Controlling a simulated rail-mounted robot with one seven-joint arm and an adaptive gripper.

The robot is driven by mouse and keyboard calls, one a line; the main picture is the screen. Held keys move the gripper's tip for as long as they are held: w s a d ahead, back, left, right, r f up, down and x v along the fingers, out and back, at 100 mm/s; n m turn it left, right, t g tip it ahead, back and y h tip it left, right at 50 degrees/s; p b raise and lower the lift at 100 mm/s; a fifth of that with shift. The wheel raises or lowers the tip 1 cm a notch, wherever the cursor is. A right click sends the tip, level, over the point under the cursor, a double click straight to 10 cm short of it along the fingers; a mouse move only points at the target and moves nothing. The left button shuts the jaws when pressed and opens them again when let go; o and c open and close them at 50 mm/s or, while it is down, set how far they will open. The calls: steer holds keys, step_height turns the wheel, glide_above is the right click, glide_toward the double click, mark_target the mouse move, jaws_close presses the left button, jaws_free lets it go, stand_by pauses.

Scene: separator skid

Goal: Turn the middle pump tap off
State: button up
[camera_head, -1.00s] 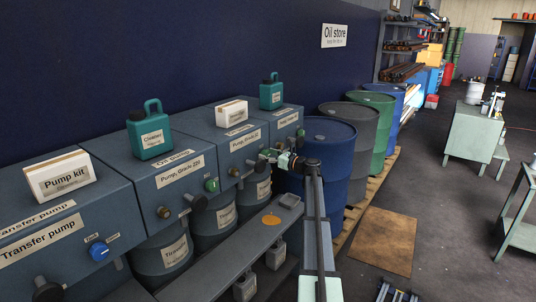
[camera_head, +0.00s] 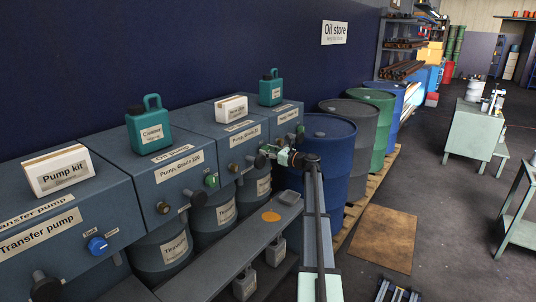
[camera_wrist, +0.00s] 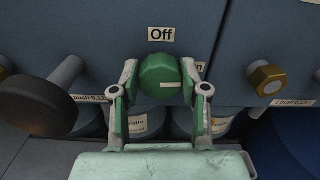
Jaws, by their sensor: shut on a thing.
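A green round tap knob (camera_wrist: 161,78) with a pale bar mark sits on the front of a grey-blue pump box (camera_head: 229,135). In the wrist view the mark lies level, toward the partly hidden "On" label on the right. The "Off" label (camera_wrist: 161,34) is above the knob. My gripper (camera_wrist: 161,80) is shut on the knob, one finger on each side. In the head view my gripper (camera_head: 264,158) is at the box's right front, and the knob is mostly hidden there.
A black handle (camera_wrist: 40,105) is close on the left and a brass fitting (camera_wrist: 266,78) on the right. Another green knob (camera_head: 212,180) and a blue knob (camera_head: 97,245) are on nearer boxes. A blue drum (camera_head: 330,150) stands just beyond my arm.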

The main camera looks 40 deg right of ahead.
steer(key=shift+a+f+n+b, duration=0.1)
steer(key=shift+n+b, duration=4.2)
steer(key=shift+b, duration=1.2)
steer(key=shift+a+f+n+b, duration=0.1)
steer(key=shift+n+b, duration=4.2)
steer(key=shift+b, duration=1.2)
steer(key=o, duration=1.1)
steer(key=shift+o, duration=0.2)
steer(key=shift+s, duration=0.1)
